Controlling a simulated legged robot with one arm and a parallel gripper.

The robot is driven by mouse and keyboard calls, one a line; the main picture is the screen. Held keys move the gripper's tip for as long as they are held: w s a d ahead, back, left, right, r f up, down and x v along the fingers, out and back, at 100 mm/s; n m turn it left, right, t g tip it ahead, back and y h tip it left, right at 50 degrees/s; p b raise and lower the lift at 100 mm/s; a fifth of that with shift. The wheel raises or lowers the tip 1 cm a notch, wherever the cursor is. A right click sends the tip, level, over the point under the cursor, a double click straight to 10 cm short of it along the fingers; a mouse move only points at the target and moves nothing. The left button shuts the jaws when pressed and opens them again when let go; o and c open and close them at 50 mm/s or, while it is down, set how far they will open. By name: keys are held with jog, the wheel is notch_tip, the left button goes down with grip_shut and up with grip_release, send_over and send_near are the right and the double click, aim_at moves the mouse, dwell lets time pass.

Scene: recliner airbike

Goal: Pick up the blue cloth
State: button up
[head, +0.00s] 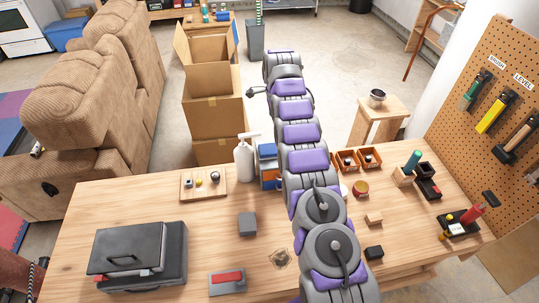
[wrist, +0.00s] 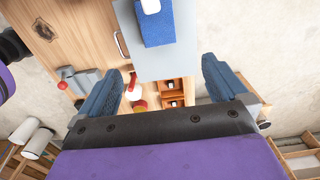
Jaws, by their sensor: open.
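A blue, rough-textured piece (wrist: 168,28), which looks like the blue cloth, lies on a pale grey panel (wrist: 150,66) at the top of the wrist view. A white object covers part of its upper edge. My gripper (wrist: 162,70) is open and empty, its two blue fingers spread wide. The cloth shows beyond the fingertips, between them and apart from them. In the head view my arm runs up the middle and the fingers cannot be made out.
Stacked cardboard boxes (head: 212,112) and a recliner (head: 100,100) stand beyond. A pegboard (head: 500,60) is at right.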

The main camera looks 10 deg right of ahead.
jog(key=f, duration=0.2)
send_over(272, 148)
jog(key=d, duration=0.1)
notch_tip(272, 148, down, 7)
jog(key=shift+f+b, duration=0.1)
jog(key=shift+b, duration=0.2)
jog(key=shift+a+f, duration=0.25)
jog(key=shift+f, duration=1.05)
jog(key=shift+a+f, duration=0.2)
jog(key=shift+f, duration=1.1)
jog(key=shift+c, duration=0.3)
jog(key=c, duration=1.1)
jog(key=shift+r, duration=0.2)
